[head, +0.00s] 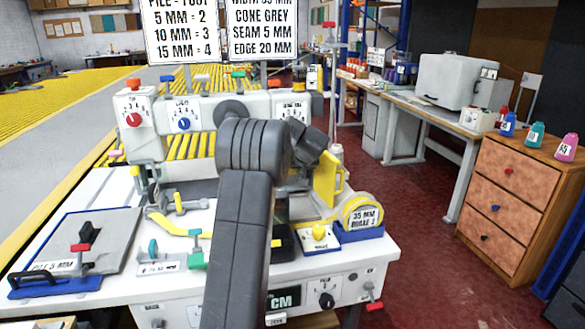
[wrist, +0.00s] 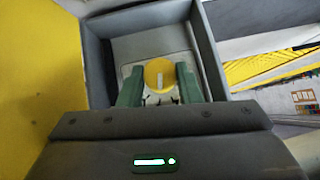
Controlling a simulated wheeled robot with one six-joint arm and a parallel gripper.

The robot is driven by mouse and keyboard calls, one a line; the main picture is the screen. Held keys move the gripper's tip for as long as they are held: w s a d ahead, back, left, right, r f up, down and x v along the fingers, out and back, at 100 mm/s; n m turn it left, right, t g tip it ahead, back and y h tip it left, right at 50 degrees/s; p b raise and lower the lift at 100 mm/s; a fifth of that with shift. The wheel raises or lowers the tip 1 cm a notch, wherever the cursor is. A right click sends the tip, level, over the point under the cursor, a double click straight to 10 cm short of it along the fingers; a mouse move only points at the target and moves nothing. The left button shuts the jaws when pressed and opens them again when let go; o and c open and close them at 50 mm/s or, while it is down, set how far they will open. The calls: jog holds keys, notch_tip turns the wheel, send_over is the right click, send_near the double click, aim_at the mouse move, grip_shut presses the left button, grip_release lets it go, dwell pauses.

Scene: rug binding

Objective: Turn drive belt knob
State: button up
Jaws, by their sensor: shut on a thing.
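A round yellow knob (wrist: 152,74) with a white pointer line shows in the wrist view. It sits on a pale dial plate inside a grey open box (wrist: 209,45). The pointer line runs nearly straight up and down in the picture. My gripper (wrist: 160,84) has its two green fingers on the left and right sides of the knob, shut on it. In the head view my own arm hides the gripper and this knob. I cannot read a label naming the knob.
A yellow upright plate (head: 325,180) stands right of my arm, near a tape roll (head: 361,212). The machine also carries a red knob (head: 134,119) and a blue knob (head: 184,125). A wooden drawer cabinet (head: 513,200) stands at right. The red floor between is clear.

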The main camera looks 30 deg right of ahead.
jog(key=shift+s+d+r, duration=0.1)
jog(key=shift+s+d, duration=0.05)
jog(key=shift+d, duration=0.05)
jog(key=o, duration=0.7)
jog(key=shift+o, duration=1.4)
jog(key=shift+s+r, duration=0.1)
jog(key=shift+s, duration=0.15)
jog(key=v, duration=1.3)
jog(key=shift+r, duration=0.2)
jog(key=shift+s+a, duration=0.1)
